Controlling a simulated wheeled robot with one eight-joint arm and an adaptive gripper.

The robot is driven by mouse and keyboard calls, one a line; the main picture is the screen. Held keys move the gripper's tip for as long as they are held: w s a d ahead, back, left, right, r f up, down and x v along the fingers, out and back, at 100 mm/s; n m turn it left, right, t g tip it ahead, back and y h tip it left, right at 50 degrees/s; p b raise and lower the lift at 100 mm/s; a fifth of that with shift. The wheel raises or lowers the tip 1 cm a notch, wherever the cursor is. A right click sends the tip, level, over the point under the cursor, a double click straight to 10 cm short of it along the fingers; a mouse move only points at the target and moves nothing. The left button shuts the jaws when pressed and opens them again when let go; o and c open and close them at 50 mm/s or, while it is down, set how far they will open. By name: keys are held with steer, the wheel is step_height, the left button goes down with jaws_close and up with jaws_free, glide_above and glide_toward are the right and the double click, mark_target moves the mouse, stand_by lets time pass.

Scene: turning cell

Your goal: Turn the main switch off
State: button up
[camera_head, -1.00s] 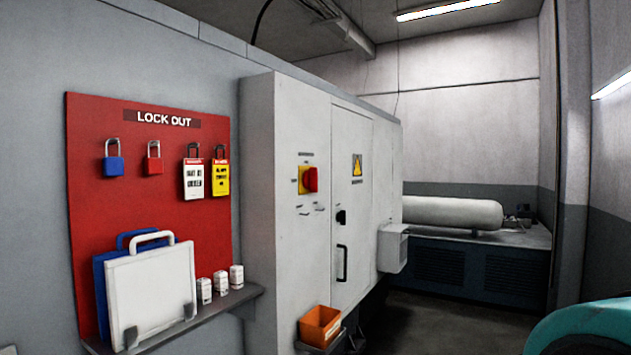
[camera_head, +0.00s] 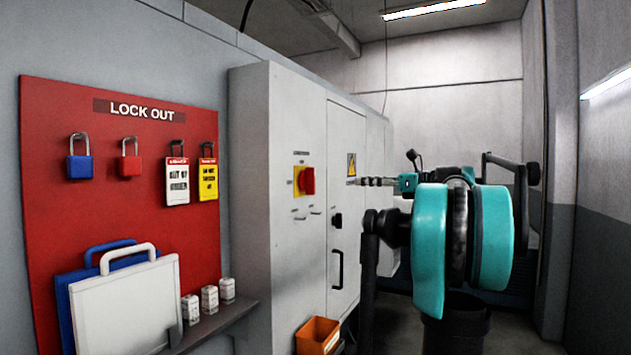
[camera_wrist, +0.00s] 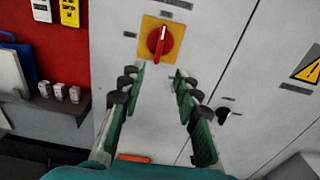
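The main switch is a red rotary knob (camera_head: 307,181) on a yellow plate, on the front of the grey cabinet (camera_head: 292,255). In the wrist view the red knob (camera_wrist: 158,41) shows ahead, beyond the fingertips, with its pale pointer line nearly upright and leaning a little right. My gripper (camera_wrist: 158,72) is open, its two green-padded fingers spread apart with nothing between them. The fingers look apart from the knob. In the head view my teal arm stands to the right of the switch, and its gripper end (camera_head: 368,181) points left toward the cabinet.
A red lockout board (camera_head: 110,215) with padlocks and tags hangs left of the cabinet. A shelf (camera_head: 225,325) below holds small white containers. An orange bin (camera_head: 318,335) sits low by the cabinet. The cabinet door has a black handle (camera_head: 337,270) and a yellow warning sign (camera_wrist: 308,66).

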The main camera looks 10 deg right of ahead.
mark_target(309, 181)
steer(key=x, duration=1.7)
steer(key=shift+w+r, duration=0.1)
steer(key=shift+c, duration=0.6)
jaws_close()
